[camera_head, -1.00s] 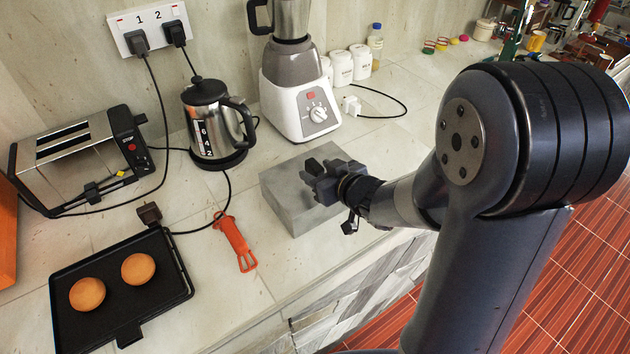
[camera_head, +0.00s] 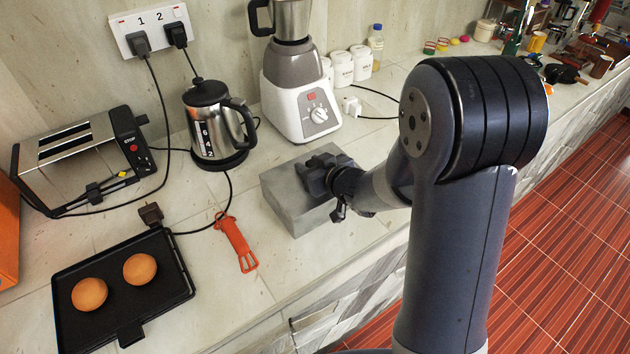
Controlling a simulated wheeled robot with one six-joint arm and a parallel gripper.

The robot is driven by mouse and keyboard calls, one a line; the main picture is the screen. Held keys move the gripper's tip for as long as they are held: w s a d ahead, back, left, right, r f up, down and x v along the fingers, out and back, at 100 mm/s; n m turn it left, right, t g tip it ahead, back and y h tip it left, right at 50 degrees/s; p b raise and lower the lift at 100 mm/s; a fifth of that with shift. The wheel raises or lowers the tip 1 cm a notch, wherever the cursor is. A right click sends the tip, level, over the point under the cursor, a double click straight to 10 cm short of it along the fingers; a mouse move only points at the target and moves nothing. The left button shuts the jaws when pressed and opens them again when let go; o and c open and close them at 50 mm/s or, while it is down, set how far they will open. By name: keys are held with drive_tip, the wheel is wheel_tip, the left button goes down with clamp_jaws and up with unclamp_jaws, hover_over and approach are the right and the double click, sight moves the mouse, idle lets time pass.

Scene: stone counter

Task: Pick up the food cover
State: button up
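A grey box-shaped thing (camera_head: 296,212), which may be the food cover, sits on the counter in front of the blender. No other thing in view looks like a food cover. My gripper (camera_head: 317,172) is over the top of the grey box, reaching in from the right. Its fingers overlap the box in the picture, and I cannot tell whether they touch it. The finger gap is too small and dark to tell whether it is open or shut. The gripper hides part of the box's top and right side.
The blender (camera_head: 298,95) and kettle (camera_head: 214,125) stand behind the box. An orange slotted turner (camera_head: 237,243) lies to its left. A black griddle (camera_head: 165,305) with two round buns and a toaster (camera_head: 85,160) are farther left. Cords cross the counter.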

clamp_jaws()
